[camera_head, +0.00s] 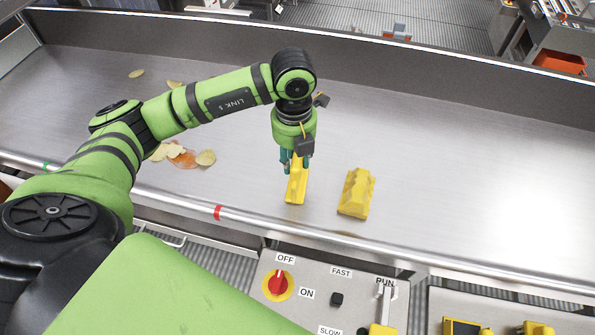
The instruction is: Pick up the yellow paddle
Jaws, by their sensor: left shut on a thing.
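The yellow paddle (296,186) is in the metal trough, directly under my left gripper (293,164). The gripper points down and is shut on the paddle's upper end. The paddle slants, its lower end toward the front edge of the trough. I cannot tell whether that end touches the metal. A second yellow object (356,192), blocky and ridged, lies just to the right, apart from the paddle. My right gripper is not in view.
Chips and an orange patch (184,158) lie left of the gripper. The trough (450,185) is bare to the right. In front is a control panel (315,312) with a red knob (278,284). An orange bin (560,62) stands beyond the back wall.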

